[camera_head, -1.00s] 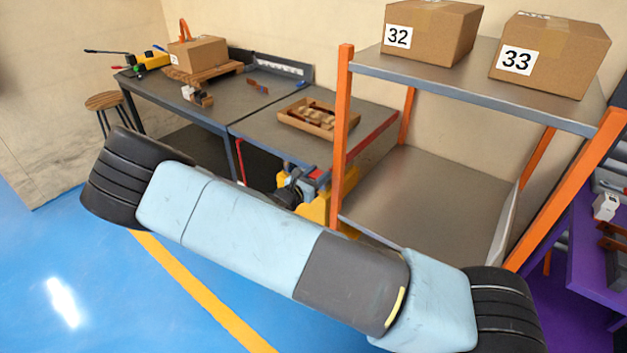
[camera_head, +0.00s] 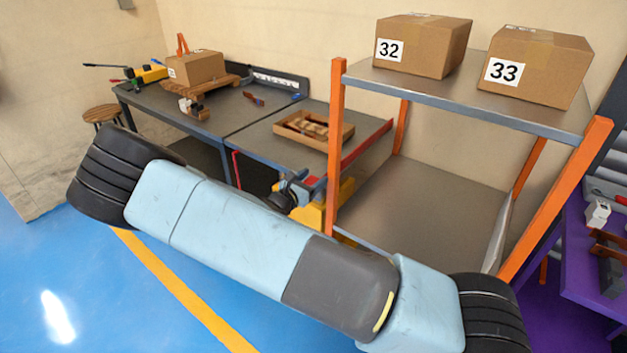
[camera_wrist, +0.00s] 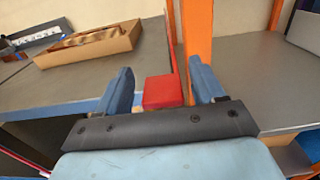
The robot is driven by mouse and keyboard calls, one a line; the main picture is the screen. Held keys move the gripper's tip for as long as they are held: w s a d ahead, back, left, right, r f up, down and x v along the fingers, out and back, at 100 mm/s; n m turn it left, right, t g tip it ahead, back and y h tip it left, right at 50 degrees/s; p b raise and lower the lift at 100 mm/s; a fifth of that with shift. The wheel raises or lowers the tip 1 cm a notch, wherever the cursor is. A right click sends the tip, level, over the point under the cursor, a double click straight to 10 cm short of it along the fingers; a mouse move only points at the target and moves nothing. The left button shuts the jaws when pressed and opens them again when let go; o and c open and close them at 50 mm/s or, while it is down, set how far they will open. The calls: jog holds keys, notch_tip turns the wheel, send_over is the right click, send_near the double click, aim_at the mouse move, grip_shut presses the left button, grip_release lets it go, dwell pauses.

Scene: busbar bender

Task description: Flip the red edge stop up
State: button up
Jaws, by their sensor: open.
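The red edge stop shows as a red block (camera_wrist: 163,92) in the wrist view, at the near edge of the grey table (camera_wrist: 90,75). My gripper (camera_wrist: 161,70) is open, with one blue finger on each side of the block and visible gaps between. The block's lower part is hidden behind the dark gripper body. In the head view my gripper (camera_head: 304,184) is at the table's front right corner, partly behind my arm, and a small patch of red shows beside it. A long red strip (camera_head: 366,144) runs along the table's right edge.
An orange shelf post (camera_head: 336,140) stands close to the right of my gripper; the shelf holds boxes 32 (camera_head: 424,47) and 33 (camera_head: 537,66). A wooden tray (camera_head: 290,136) lies on the table. A yellow thing (camera_head: 310,215) stands below the table corner.

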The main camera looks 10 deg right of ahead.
jog(key=shift+s, duration=0.1)
jog(key=v, duration=1.3)
jog(key=shift+s+a, duration=0.2)
jog(key=shift+a, duration=0.1)
jog(key=shift+d, duration=0.15)
jog(key=s+d+r+m+g+y, duration=0.35)
jog(key=d+r+m+g, duration=0.25)
jog(key=d+r+m, duration=0.3)
jog(key=s+d+r+m+g+y, duration=0.2)
jog(key=s+d+r+m+g, duration=0.2)
jog(key=d+r+m+g, duration=0.5)
jog(key=s+d+r+m+t+y, duration=0.3)
jog(key=s+r+m, duration=0.1)
jog(key=s+r, duration=0.4)
jog(key=s+d+r+m+t+y, duration=0.3)
jog(key=s+r+m+t, duration=0.1)
jog(key=s+r, duration=0.4)
jog(key=shift+s+d+m+y, duration=0.35)
jog(key=shift+s+m, duration=0.35)
jog(key=shift+s, duration=0.3)
